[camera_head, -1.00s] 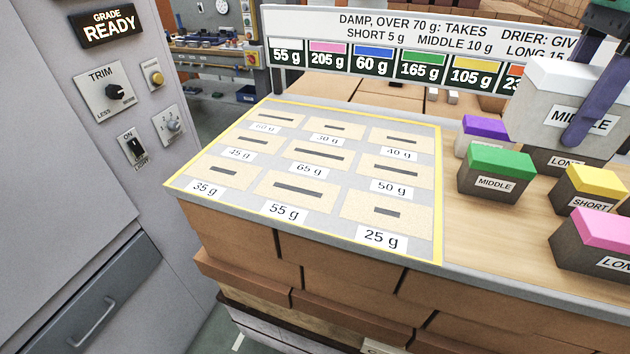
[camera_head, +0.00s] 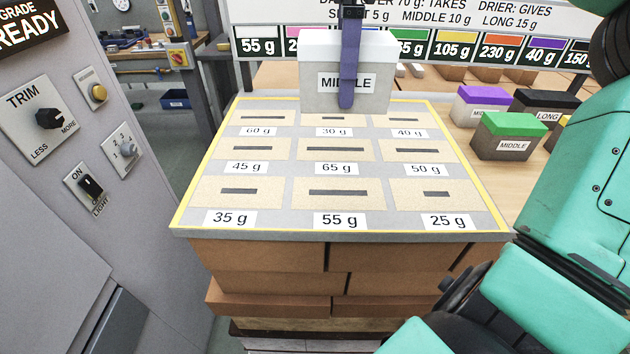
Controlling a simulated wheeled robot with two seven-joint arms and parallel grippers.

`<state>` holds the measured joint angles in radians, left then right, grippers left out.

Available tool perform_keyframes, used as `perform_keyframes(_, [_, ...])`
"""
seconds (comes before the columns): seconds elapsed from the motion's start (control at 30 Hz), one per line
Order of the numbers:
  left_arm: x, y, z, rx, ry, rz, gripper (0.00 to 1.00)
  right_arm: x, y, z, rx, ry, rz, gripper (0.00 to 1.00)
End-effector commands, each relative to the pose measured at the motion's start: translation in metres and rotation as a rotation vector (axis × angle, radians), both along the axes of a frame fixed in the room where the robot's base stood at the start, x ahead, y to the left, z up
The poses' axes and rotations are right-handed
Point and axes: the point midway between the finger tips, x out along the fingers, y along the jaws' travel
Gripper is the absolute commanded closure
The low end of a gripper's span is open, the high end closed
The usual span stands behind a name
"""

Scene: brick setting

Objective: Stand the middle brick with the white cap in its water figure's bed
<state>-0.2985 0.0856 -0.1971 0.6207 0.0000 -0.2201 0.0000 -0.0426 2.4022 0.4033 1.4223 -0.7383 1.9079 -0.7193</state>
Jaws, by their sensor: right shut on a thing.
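My right gripper (camera_head: 347,98) is shut on a grey brick (camera_head: 318,98) with a white cap (camera_head: 318,48) and a "MIDDLE" label. It holds the brick upright at the back of the bed board (camera_head: 283,150); I cannot tell its height above the board. The board has rows of tan beds with dark slots. Front labels read 35 g, 55 g (camera_head: 340,220) and 25 g; middle ones 45 g, 65 g and 50 g; back ones 60 g, 30 g (camera_head: 334,132) and 40 g. The brick hides part of the back edge. My left gripper is not in view.
The sign behind pairs white with 55 g (camera_head: 259,47); the brick covers part of it. Green-capped (camera_head: 510,135), purple-capped (camera_head: 482,105) and black-capped (camera_head: 545,103) bricks stand right of the board. A control panel (camera_head: 62,85) is at left. My right arm covers the right side.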

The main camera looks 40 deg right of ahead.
Motion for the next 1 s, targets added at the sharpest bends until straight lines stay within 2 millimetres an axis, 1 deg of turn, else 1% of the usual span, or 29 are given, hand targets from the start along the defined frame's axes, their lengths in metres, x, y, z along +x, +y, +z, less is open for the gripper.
perform_keyframes(0.03, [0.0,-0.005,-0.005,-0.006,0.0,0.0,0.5,-0.001,0.0,-0.017,0.003,0.002,0.003,1.0])
perform_keyframes(0.2, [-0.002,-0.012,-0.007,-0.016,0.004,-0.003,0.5,-0.001,0.0,-0.068,0.004,0.002,0.004,1.0])
perform_keyframes(0.3, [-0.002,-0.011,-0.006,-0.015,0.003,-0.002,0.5,-0.001,0.0,-0.097,0.004,0.002,0.004,1.0])
perform_keyframes(0.4, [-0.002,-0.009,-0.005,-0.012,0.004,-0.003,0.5,-0.001,0.0,-0.118,0.004,0.0,0.004,1.0])
perform_keyframes(0.53, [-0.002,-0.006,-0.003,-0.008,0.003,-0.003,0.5,0.0,0.0,-0.135,0.001,-0.001,0.001,1.0])
perform_keyframes(0.7, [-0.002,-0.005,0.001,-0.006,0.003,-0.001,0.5,0.0,0.0,-0.165,0.002,0.001,0.001,1.0])
perform_keyframes(0.73, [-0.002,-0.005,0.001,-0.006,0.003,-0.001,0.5,0.0,0.0,-0.168,0.002,0.0,0.002,1.0])
perform_keyframes(0.8, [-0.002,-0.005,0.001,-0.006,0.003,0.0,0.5,0.0,0.0,-0.172,0.002,-0.001,0.001,1.0])
perform_keyframes(1.0, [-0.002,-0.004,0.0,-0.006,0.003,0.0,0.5,0.0,0.0,-0.173,0.0,-0.003,0.001,1.0])
